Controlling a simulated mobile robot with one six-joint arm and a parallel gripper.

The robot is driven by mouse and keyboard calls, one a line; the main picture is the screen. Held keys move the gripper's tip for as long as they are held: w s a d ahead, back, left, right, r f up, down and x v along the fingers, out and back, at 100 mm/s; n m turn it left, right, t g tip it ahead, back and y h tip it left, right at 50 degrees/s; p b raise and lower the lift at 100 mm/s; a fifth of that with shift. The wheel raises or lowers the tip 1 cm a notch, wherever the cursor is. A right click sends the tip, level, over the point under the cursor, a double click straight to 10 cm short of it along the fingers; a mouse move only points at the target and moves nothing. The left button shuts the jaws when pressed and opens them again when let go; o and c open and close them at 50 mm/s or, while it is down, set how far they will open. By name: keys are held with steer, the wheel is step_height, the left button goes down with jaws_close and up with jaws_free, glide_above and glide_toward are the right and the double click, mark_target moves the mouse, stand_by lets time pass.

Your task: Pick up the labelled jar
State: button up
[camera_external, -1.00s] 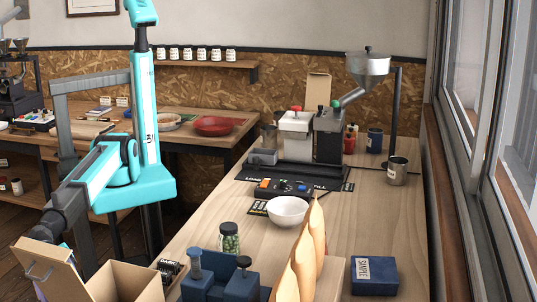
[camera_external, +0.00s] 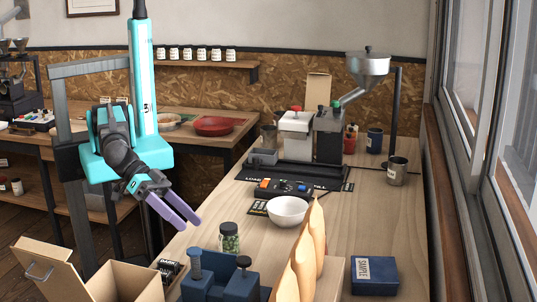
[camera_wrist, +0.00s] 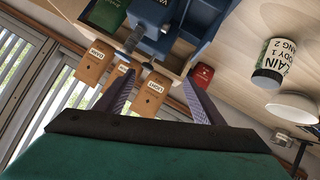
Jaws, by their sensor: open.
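A small jar (camera_external: 229,238) with a dark lid and green contents stands upright on the wooden bench, just behind the blue caddy. The fingers also show in the wrist view (camera_wrist: 159,84), apart from each other and with nothing held.
The blue caddy (camera_external: 218,282) stands in front of the jar, with tan pouches (camera_external: 297,266) to its right. A white bowl (camera_external: 288,211) sits behind and right of the jar. An open cardboard box (camera_external: 125,283) is at lower left. A blue sample box (camera_external: 374,275) lies at right.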

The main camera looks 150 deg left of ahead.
steer(key=s+a+f+n+g+h+p, duration=0.1)
steer(key=s+f+n+g+h+p, duration=0.1)
steer(key=s+f+n, duration=0.1)
steer(key=s+a+f+n+g+h+p, duration=0.2)
steer(key=s+f+n+g+h, duration=0.1)
steer(key=s, duration=0.5)
steer(key=s+a+f+n+g+h+p, duration=0.2)
steer(key=s+f+n+h, duration=0.1)
steer(key=s+f+n, duration=0.1)
steer(key=shift+s+f+n+g, duration=0.2)
steer(key=shift+s+f, duration=0.2)
steer(key=shift+s, duration=0.2)
steer(key=shift+s+f+n+g, duration=0.2)
steer(key=shift+s+f, duration=0.2)
steer(key=shift+s, duration=0.2)
steer(key=s+d+r+n+h+p, duration=0.2)
steer(key=s+n+h, duration=0.1)
steer(key=s+h, duration=0.1)
step_height(320, 180, up, 3)
steer(key=t+h+b, duration=0.8)
steer(key=t+b, duration=0.1)
steer(key=b, duration=0.6)
glide_above(230, 225)
steer(key=shift+s+d+r+n, duration=0.1)
steer(key=shift+s+r+n, duration=0.05)
steer(key=shift+n, duration=0.25)
steer(key=shift+r, duration=0.2)
steer(key=shift+f, duration=0.1)
